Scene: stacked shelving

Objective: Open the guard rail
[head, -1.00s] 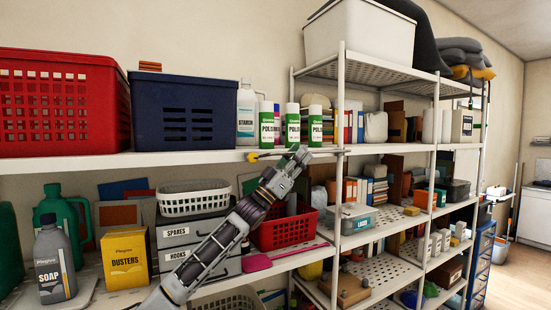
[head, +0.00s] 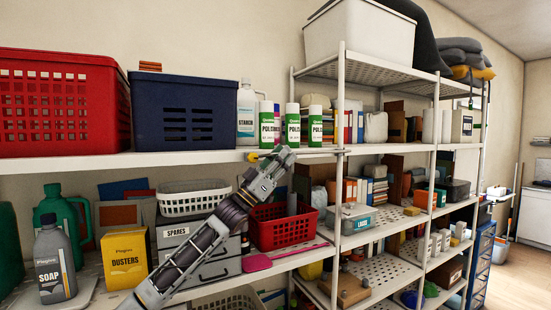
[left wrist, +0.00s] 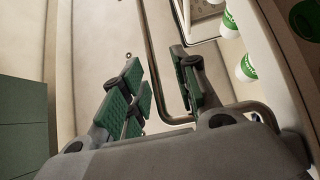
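The guard rail (head: 318,152) is a thin pale bar along the front edge of the upper shelf, below the polish cans. A yellow end piece (head: 253,157) shows at its left, by the post-side bay. My left gripper (head: 278,156) is at the shelf edge, just right of the yellow piece, and covers part of the bar. In the left wrist view the left gripper (left wrist: 157,68) has its green-padded fingers apart. A thin bent metal rod (left wrist: 149,50) passes between them; I cannot tell if either finger touches it. My right gripper is in neither view.
White-and-green polish cans (head: 292,127) stand just behind the rail. A starch bottle (head: 246,112) and blue basket (head: 185,110) are to their left. A shelf post (head: 339,200) stands to the right. A red basket (head: 283,230) sits below.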

